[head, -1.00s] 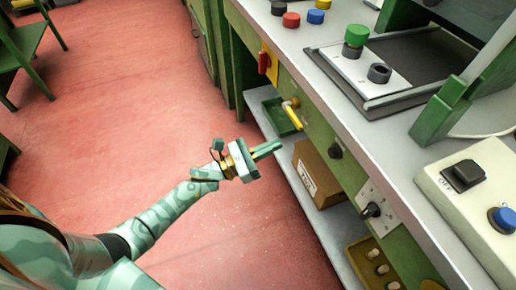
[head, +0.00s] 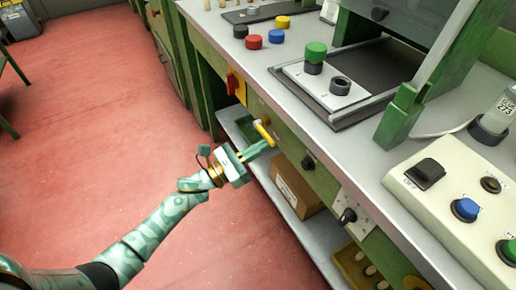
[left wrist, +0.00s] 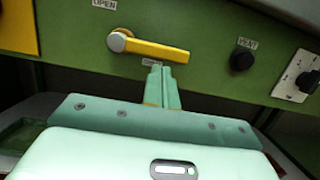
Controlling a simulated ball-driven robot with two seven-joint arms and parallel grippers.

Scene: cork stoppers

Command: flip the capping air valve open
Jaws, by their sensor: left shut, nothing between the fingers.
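The capping air valve has a yellow lever (head: 263,132) on the green front panel below the bench top. In the left wrist view the lever (left wrist: 158,51) lies nearly level, pointing right from its round pivot (left wrist: 120,40). An OPEN label (left wrist: 104,4) is above the pivot; a small label under the lever is partly hidden and unreadable. My left gripper (head: 271,145) is shut and empty, its tips just below the lever. In the left wrist view the fingertips (left wrist: 160,72) are under the lever's right half; whether they touch it is unclear. My right gripper is out of view.
A red switch (head: 233,84) on a yellow plate is left of the valve. A lower shelf (head: 316,232) holds a cardboard box (head: 294,187).

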